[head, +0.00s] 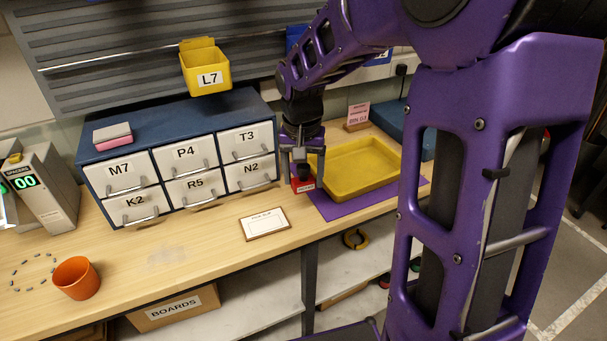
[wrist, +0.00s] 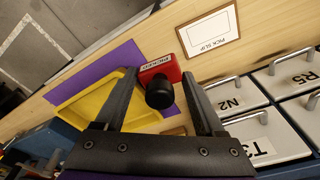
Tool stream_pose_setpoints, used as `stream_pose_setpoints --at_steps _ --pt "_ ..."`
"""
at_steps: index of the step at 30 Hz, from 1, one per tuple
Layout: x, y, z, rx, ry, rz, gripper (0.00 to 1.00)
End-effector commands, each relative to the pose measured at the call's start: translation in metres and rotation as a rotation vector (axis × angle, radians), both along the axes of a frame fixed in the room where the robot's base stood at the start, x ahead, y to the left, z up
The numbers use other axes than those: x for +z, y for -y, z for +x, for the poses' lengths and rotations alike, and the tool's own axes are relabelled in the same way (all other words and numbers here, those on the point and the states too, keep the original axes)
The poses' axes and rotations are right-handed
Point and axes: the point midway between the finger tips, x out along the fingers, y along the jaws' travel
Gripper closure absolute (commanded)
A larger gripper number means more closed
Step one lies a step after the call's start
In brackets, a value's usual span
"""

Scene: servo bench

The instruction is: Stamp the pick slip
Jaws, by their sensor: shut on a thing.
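The red stamp (head: 303,186) stands at the left edge of the purple mat, by the yellow tray. In the wrist view the stamp (wrist: 166,70) shows a white label reading PICKED and a black round knob. My gripper (head: 300,165) is above it, pointing down, with its fingers on either side of the knob and shut on it; the fingers also show in the wrist view (wrist: 160,85). I cannot tell whether the stamp's base touches the bench. The pick slip (head: 265,223) lies on a wood-edged board near the bench's front edge, left of the stamp. It also shows in the wrist view (wrist: 210,38).
The yellow tray (head: 362,160) lies on the purple mat (head: 370,201). The drawer cabinet (head: 170,125) stands close left of my gripper. A yellow L7 bin (head: 205,68) hangs above. An orange cup (head: 76,278) stands at the left front. Bench between cup and slip is clear.

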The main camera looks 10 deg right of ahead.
Motion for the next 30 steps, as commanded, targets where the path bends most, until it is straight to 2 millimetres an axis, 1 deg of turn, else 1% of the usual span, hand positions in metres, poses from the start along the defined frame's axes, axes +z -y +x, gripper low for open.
stream_pose_setpoints --at_steps 5,12,18,24,30 --pt "-0.004 -0.013 0.002 0.004 -0.001 0.002 0.64" --pt "-0.016 -0.053 0.006 0.007 -0.005 0.004 0.64" --pt "-0.022 -0.081 0.008 0.006 -0.002 0.001 0.64" --pt "-0.025 -0.092 0.008 0.001 0.0 0.0 0.64" --pt "-0.034 -0.093 0.008 0.0 0.0 0.0 0.64"
